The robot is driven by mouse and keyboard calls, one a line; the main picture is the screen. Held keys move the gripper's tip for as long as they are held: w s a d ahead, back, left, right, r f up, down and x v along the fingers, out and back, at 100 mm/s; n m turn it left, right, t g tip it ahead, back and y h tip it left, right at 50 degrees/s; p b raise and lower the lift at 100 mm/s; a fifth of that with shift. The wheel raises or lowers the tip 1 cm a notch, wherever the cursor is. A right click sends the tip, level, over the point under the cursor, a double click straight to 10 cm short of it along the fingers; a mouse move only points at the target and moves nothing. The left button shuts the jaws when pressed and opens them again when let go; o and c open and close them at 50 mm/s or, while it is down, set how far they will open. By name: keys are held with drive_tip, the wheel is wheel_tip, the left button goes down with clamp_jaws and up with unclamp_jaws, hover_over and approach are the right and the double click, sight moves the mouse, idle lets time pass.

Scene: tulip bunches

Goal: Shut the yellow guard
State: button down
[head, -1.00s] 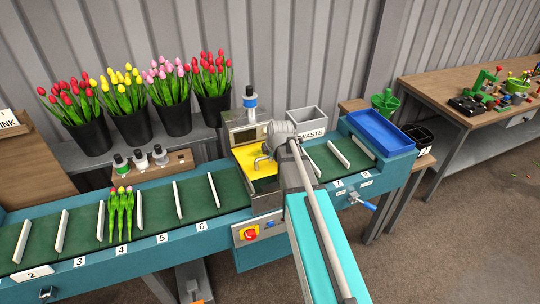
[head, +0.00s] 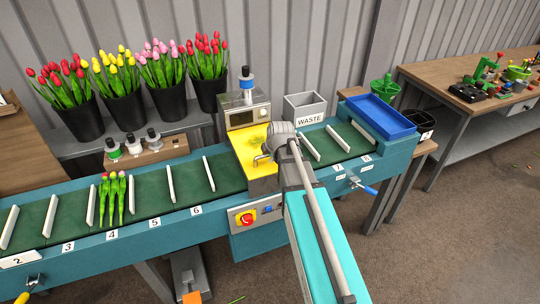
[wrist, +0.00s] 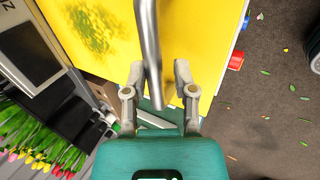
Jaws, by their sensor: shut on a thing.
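The yellow guard (head: 261,177) is a flat yellow panel on the machine over the belt. Its face fills the top of the wrist view (wrist: 205,30), with a green smudge on it. A bent metal handle (wrist: 149,40) stands out from the guard. My gripper (wrist: 160,72) is at the handle, one finger on either side, shut on it. In the head view my gripper (head: 278,146) covers the right part of the guard, and its fingertips are mostly hidden.
The teal conveyor (head: 205,228) runs left and right, with a tulip bunch (head: 113,198) between its white dividers. A grey waste bin (head: 304,109) and blue tray (head: 379,117) stand to the right. A control box (head: 247,113) is behind the guard. Tulip buckets (head: 122,108) stand behind left.

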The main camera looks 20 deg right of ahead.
drive_tip(key=shift+s+f, duration=0.25)
drive_tip(key=shift+s, duration=0.25)
drive_tip(key=c, duration=0.6)
unclamp_jaws()
drive_tip(key=shift+w, duration=0.1)
drive_tip(key=shift+w+r, duration=0.1)
drive_tip(key=shift+w, duration=0.05)
